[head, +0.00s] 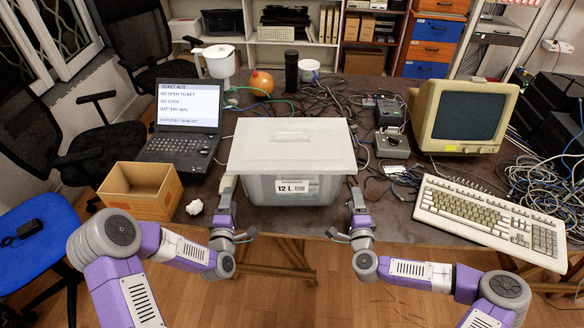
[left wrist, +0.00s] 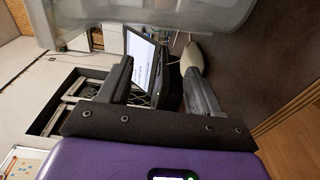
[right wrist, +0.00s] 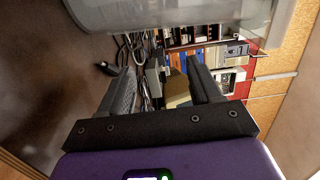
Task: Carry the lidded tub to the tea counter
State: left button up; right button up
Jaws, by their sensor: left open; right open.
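The lidded tub (head: 291,160) is a translucent grey box with a whitish lid and a "12 L" label. It stands on the dark table (head: 400,222) near its front edge. My left gripper (head: 228,190) is open at the tub's front left corner, and my right gripper (head: 354,192) is open at its front right corner. Neither visibly holds anything. The tub wall also shows at the top of the left wrist view (left wrist: 150,12) and of the right wrist view (right wrist: 180,15), beyond the open fingers. I cannot tell whether the fingers touch it. No tea counter is identifiable.
Cables, a beige monitor (head: 464,118) and a keyboard (head: 490,215) crowd the right. A white kettle (head: 219,62) and a black flask (head: 291,70) stand behind.

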pick_arm(q)
jog(key=w, duration=0.6)
pick_arm(e)
jog(key=w, duration=0.6)
pick_arm(q)
jog(key=shift+w+d, duration=0.1)
jog(key=shift+d, duration=0.2)
pick_arm(e)
jog(key=shift+w+a, duration=0.1)
jog(key=shift+a, duration=0.2)
pick_arm(q)
jog(key=shift+d, duration=0.45)
pick_arm(e)
jog(key=shift+a, duration=0.45)
